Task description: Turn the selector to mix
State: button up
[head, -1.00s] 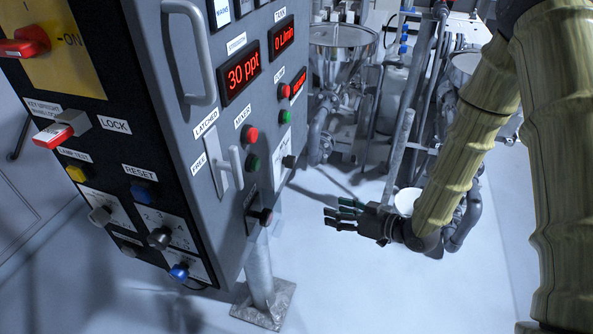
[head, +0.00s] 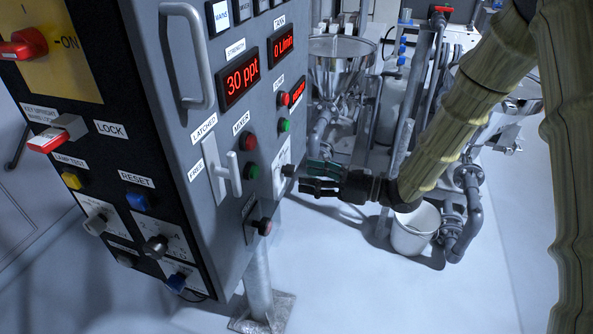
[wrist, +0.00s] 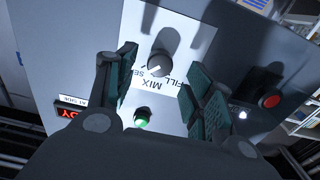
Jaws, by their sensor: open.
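The selector (wrist: 160,65) is a round dark grey knob on a white plate in the wrist view. The plate's lettering appears upside down and reads MIX and FILL, with a third label partly legible. A pale mark on the knob points to the lower left; which label it meets I cannot tell. In the head view the selector (head: 288,170) is a small knob on the panel's right side. My gripper (head: 306,177) is open, its fingertips just right of the knob. In the wrist view my gripper (wrist: 158,84) has its fingers on either side of the knob, apparently not touching it.
In the head view a grey lever (head: 228,172) stands out left of my gripper. A white bucket (head: 414,235) and pipework stand right; open floor lies below.

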aim_at(294, 172)
jog(key=shift+x, duration=2.1)
jog(key=c, duration=1)
